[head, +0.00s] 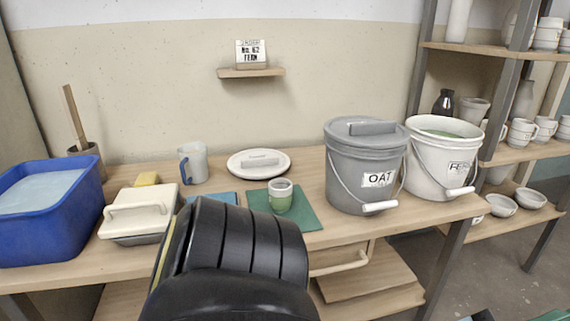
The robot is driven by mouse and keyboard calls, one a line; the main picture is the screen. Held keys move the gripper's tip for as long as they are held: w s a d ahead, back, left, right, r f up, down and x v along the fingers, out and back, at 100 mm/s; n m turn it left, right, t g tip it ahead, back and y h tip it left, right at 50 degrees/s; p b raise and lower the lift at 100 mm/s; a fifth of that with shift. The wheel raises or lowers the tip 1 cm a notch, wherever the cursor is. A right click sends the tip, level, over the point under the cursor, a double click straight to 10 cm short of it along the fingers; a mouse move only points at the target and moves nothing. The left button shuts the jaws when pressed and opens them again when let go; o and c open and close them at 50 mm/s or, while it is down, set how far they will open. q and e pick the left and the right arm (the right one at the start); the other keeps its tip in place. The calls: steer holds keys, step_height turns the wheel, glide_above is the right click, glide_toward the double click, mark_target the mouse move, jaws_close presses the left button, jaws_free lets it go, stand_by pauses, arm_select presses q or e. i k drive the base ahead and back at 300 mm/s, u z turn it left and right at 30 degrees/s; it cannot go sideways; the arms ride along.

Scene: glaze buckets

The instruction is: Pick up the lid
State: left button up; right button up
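A round white lid (245,167) with a grey-white bar handle lies flat on the wooden table, near the wall. The open white bucket (426,168) at the right of the table holds green glaze, and its label seems to read "FERN", partly cut off. The grey bucket (349,178) labelled "OAT" stands beside it with a grey lid (341,135) on top. A black link of my arm fills the lower middle of the view and hides part of the table's front. Neither gripper's fingers show.
A grey-blue mug (194,163), a cream-lidded box (140,213) and a blue tub (88,225) stand to the left. A pottery shelf (530,152) is at the right.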

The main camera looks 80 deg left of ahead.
mark_target(253, 163)
steer(key=u, duration=2.05)
steer(key=i, duration=1)
